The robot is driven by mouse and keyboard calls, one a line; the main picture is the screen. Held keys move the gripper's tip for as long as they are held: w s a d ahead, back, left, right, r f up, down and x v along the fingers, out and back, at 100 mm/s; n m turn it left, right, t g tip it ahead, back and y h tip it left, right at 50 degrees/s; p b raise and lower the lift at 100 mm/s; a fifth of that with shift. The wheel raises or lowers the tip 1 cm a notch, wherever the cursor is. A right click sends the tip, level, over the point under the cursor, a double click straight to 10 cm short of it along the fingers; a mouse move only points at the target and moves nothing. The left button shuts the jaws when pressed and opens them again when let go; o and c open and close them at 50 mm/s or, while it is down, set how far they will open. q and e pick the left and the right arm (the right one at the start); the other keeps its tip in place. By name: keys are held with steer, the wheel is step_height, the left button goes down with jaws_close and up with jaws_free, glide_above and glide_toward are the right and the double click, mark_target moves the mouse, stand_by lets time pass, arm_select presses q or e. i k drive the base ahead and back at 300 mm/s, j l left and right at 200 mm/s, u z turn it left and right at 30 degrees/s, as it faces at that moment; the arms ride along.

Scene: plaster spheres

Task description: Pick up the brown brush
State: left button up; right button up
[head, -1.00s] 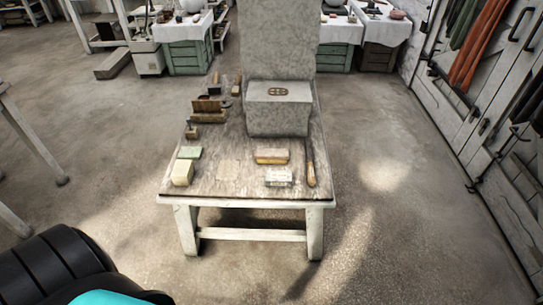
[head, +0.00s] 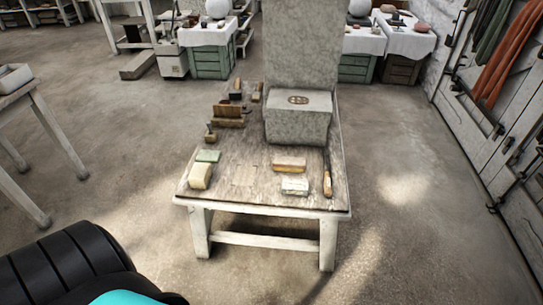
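A low wooden table (head: 240,196) stands ahead in the head view, with several small tools on it. A brown block (head: 229,114) with an upright back part lies at its left side; it may be a brush. A small orange-brown and pale block (head: 289,164) lies near the front right and may also be a brush. I cannot tell for certain which is the brown brush. Neither gripper is in view; only a black and cyan part of my own body shows at the lower left.
A grey stone block (head: 298,118) stands on the table before a tall slab (head: 302,45). A wood-handled tool (head: 327,182), a white block (head: 295,186), a cream block (head: 200,176) and a green block (head: 208,156) lie near the front. Floor around the table is clear.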

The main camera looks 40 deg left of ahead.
mark_target(280, 164)
steer(key=i+j+z, duration=0.15)
steer(key=j, duration=0.65)
steer(key=j+z, duration=0.15)
steer(key=j, duration=0.7)
